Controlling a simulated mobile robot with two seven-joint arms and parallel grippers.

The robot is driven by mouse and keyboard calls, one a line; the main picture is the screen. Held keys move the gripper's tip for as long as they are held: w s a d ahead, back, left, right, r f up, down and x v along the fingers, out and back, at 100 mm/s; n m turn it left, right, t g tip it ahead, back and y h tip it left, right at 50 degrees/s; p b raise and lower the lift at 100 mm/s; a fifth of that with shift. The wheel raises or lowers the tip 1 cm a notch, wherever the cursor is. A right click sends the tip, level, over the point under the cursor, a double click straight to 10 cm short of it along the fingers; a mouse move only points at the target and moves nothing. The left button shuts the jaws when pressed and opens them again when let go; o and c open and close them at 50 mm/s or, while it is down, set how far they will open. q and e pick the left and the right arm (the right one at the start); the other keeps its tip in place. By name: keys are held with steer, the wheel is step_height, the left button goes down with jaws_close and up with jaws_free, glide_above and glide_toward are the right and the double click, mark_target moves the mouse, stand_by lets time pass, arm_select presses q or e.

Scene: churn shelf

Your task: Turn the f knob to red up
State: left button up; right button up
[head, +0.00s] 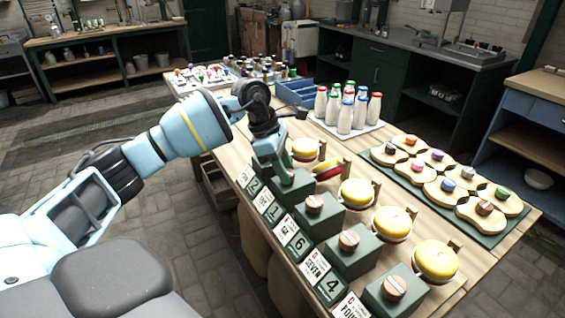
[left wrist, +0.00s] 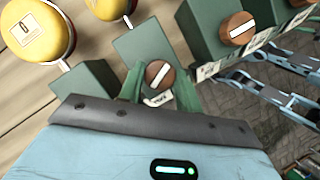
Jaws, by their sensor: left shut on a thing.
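Several dark green boxes stand in a row along the table's near left edge, with round wooden knobs on their faces. My left gripper (head: 272,172) is at the far box of the row, its fingers around a knob hidden in the head view. In the left wrist view this wooden knob (left wrist: 158,75), with a pale bar across it, sits between the green fingertips of my left gripper (left wrist: 159,88). The gripper is shut on it. Other knobs (head: 315,203) are nearer. I cannot tell from the labels which knob is f. My right gripper is not in view.
Number and character cards (head: 299,243) line the boxes' near side. Yellow round caps (head: 357,192) stand behind the boxes. A green board (head: 490,236) with wooden pieces lies at right, and capped bottles (head: 346,115) stand farther back. Floor is clear left of the table.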

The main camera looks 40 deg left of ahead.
arm_select(q)
steer(key=n+p, duration=0.1)
steer(key=n+t, duration=0.1)
steer(key=n, duration=0.1)
steer(key=n+y+p, duration=0.1)
steer(key=shift+s+d+r+n+p, duration=0.1)
steer(key=shift+s+r+n+p, duration=0.05)
steer(key=shift+r+n+p, duration=0.2)
steer(key=n+y+p, duration=0.1)
steer(key=n, duration=0.1)
steer(key=n+t+y+p, duration=0.1)
steer(key=n+p, duration=0.1)
steer(key=n, duration=0.1)
steer(key=shift+d, duration=0.15)
steer(key=shift+f+n+t+y+p, duration=0.15)
steer(key=shift+n+y+p, duration=0.2)
steer(key=shift+n, duration=0.45)
steer(key=shift+f+n+t+y+p, duration=0.15)
steer(key=shift+n+y+p, duration=0.15)
steer(key=shift+n, duration=0.45)
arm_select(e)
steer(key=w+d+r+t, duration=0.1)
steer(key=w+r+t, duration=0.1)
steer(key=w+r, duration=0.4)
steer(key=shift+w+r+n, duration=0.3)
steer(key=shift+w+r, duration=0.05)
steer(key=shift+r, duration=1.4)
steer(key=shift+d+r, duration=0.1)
arm_select(q)
steer(key=o, duration=1)
